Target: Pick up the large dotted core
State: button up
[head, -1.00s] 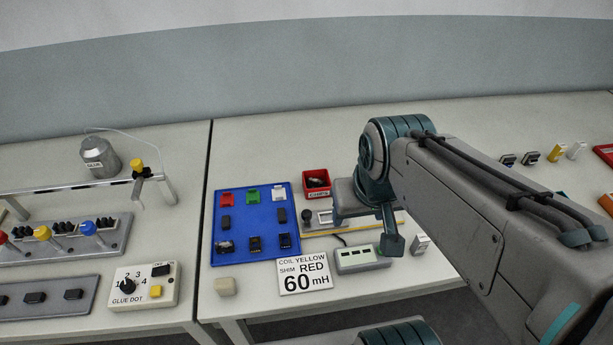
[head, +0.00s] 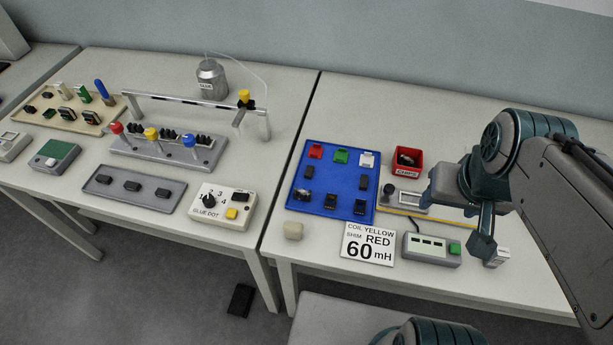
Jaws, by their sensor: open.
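The blue tray (head: 328,212) on the right-hand table holds several dark parts. A plain dark block (head: 364,182) is at its right side and another (head: 307,173) at its left. Along the front are a dark part (head: 303,195), a second (head: 331,199) and a third (head: 360,206). Dots are too small to make out, so I cannot tell which is the large dotted core. My gripper (head: 482,246) hangs to the right of the tray, over the area by the small meter. It is open and seems empty; part of it is hidden by my arm.
A sign (head: 369,244) reads coil yellow, shim red, 60 mH. A red bin (head: 407,160) and a meter (head: 431,250) stand right of the tray. The left table holds a grey tray (head: 110,189), a glue-dot box (head: 222,206) and a lever fixture (head: 168,151). A black object (head: 241,300) lies on the floor.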

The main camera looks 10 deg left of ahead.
aim_at(301, 193)
jog(key=k, duration=0.5)
jog(key=z, duration=3.15)
jog(key=k, duration=1.65)
jog(key=u, duration=1.55)
